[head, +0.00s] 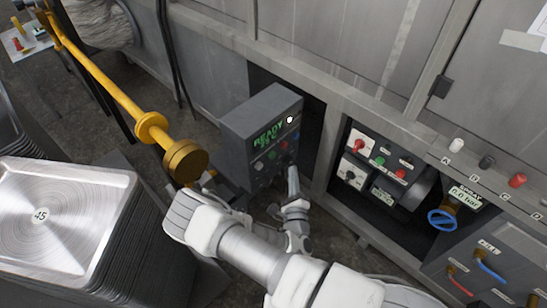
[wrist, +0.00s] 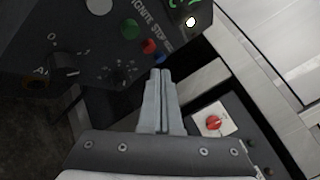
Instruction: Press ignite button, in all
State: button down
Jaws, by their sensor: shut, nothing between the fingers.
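The ignite button is on a dark grey control box (head: 235,127) whose green display reads READY in the head view. In the wrist view the words IGNITE and STOP run along the panel beside a green button (wrist: 130,28) and a red button (wrist: 149,46). A blue button (wrist: 158,59) sits just past the red one. My gripper (head: 292,172) is shut and empty in front of the box's lower right. In the wrist view its fingertips (wrist: 160,72) lie just below the blue button in the picture. I cannot tell whether they touch the panel.
A white lamp (wrist: 190,21) glows beside the display. A second panel with a red knob (head: 359,145) is to the right. A yellow pipe (head: 100,75) and a stack of metal trays (head: 60,215) stand left.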

jog(key=shift+w+a+b, duration=0.2)
jog(key=shift+w+a, duration=0.65)
jog(key=shift+a, duration=0.2)
jog(key=shift+w+a+b, duration=0.2)
jog(key=shift+w+a, duration=0.6)
jog(key=shift+a, duration=0.25)
dwell(0.5)
jog(key=shift+w+a, duration=0.25)
jog(key=shift+a, duration=0.1)
jog(key=shift+w+a, duration=0.35)
jog(key=shift+a, duration=0.05)
dwell(0.7)
dwell(0.4)
jog(key=shift+s+d+p, duration=0.5)
jog(key=shift+s+d, duration=0.1)
jog(key=shift+d, duration=0.15)
jog(key=shift+s+d+p, duration=0.5)
jog(key=shift+s+d, duration=0.3)
jog(key=shift+d, duration=0.2)
jog(key=shift+s+d+p, duration=0.45)
jog(key=shift+s+d, duration=0.3)
jog(key=shift+d, duration=0.2)
